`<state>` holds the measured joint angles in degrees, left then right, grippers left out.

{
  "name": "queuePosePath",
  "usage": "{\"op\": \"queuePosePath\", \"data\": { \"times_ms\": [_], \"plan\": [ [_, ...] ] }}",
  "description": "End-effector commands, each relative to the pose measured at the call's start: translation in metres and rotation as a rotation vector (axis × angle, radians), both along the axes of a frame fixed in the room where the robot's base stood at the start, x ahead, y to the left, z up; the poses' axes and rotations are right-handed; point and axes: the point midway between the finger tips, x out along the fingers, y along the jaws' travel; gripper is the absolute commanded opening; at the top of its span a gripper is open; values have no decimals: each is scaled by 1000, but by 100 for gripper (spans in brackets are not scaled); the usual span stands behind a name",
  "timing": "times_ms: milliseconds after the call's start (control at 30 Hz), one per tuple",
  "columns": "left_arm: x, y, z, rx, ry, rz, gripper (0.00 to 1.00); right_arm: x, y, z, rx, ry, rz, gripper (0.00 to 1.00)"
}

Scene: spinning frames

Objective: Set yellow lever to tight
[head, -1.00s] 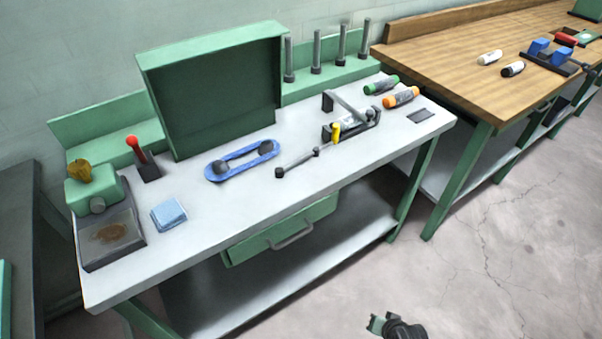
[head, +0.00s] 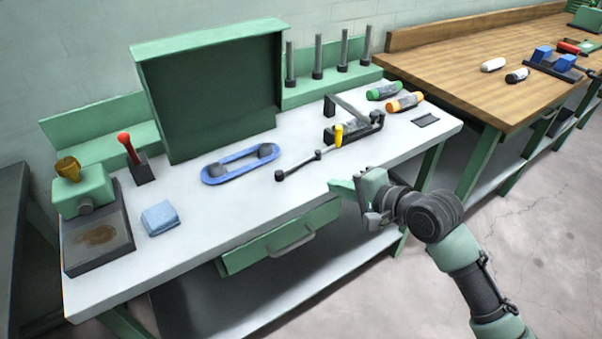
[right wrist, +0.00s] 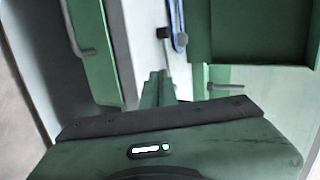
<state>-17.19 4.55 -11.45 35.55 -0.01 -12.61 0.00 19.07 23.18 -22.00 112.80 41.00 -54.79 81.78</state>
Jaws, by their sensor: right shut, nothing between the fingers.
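The yellow lever (head: 339,135) is a short upright yellow handle on a dark and grey frame device (head: 352,109) toward the right of the white-topped workbench. A thin grey rod (head: 300,164) with dark ends lies beside it to the left. My right gripper (head: 335,185) is shut and empty at the bench's front edge, below and apart from the lever. In the right wrist view its green fingers (right wrist: 157,88) point toward the bench; the lever is not visible there. My left gripper is not in view.
A blue belt loop (head: 240,163) lies mid-bench before a green upright panel (head: 212,95). A red-knobbed lever (head: 128,145), a blue cloth (head: 160,217) and a green machine (head: 82,190) stand left. Green and orange rolls (head: 405,102) lie right. The drawer handle (head: 290,243) protrudes below.

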Motion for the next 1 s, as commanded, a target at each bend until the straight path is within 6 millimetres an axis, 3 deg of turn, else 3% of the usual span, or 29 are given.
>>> {"op": "queuePosePath", "data": {
  "times_ms": [333,767,1000],
  "plan": [
    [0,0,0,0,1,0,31,12,9,-7,2,0,-1,0],
    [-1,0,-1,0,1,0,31,73,61,-45,-3,0,-1,0],
    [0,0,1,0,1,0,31,95,80,-48,-1,-1,-1,0]
  ]
}}
